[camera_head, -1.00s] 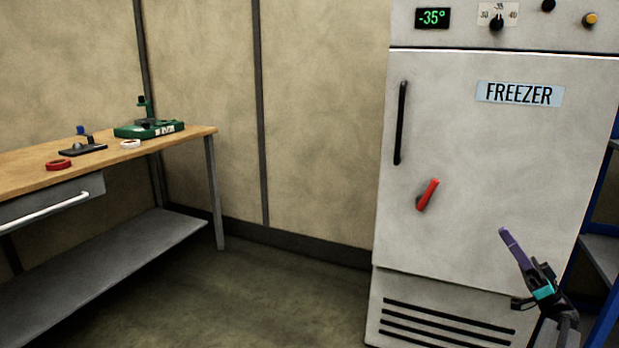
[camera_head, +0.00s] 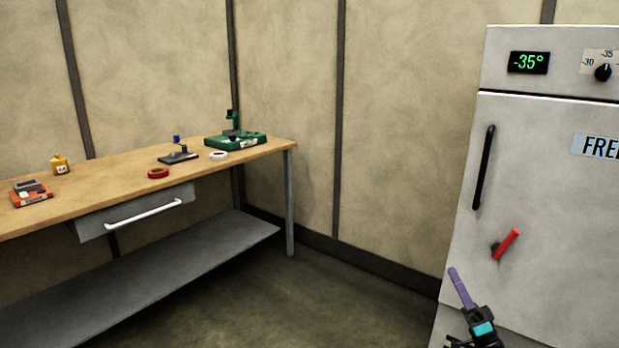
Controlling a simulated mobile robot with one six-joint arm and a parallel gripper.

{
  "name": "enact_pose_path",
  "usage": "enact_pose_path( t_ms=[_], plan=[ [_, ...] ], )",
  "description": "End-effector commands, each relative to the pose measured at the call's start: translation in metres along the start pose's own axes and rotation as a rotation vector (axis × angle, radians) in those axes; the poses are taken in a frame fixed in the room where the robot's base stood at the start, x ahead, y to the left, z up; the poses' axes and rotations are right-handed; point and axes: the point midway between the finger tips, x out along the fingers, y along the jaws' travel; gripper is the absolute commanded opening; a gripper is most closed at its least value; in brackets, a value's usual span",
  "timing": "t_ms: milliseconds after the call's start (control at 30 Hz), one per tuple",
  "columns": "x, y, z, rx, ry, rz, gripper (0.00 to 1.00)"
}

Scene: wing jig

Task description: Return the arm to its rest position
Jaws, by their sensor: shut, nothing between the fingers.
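My gripper (camera_head: 461,287) is at the lower right of the head view, in front of the freezer's lower left part. Its purple fingers point up and a little left, and they are closed together with nothing held between them. Behind the fingers is a black body with a teal patch. The rest of my arm is cut off by the bottom edge of the picture.
The white freezer (camera_head: 541,185) stands at right, its door closed, with a black handle (camera_head: 484,167) and a red lever (camera_head: 506,244). A wooden workbench (camera_head: 110,183) at left holds a green device (camera_head: 235,141), a red tape roll (camera_head: 158,173) and other items. The floor (camera_head: 330,300) between is clear.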

Motion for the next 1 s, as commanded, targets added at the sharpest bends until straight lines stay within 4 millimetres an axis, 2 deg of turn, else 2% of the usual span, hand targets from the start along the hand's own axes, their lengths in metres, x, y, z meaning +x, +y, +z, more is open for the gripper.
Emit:
enact_pose_path(
  t_ms=[33, 233, 467, 633, 767, 1000],
  plan=[
    [0.013, 0.000, 0.014, 0.020, 0.008, 0.029, 0.00],
    [0.033, 0.023, 0.073, 0.060, 0.036, 0.187, 0.00],
    [0.036, 0.050, 0.145, 0.073, 0.029, 0.429, 0.00],
    [0.021, 0.066, 0.195, 0.061, -0.013, 0.618, 0.00],
    [0.003, 0.074, 0.231, 0.045, -0.066, 0.763, 0.00],
    [-0.047, 0.077, 0.292, 0.007, -0.205, 1.021, 0.00]
  ],
)
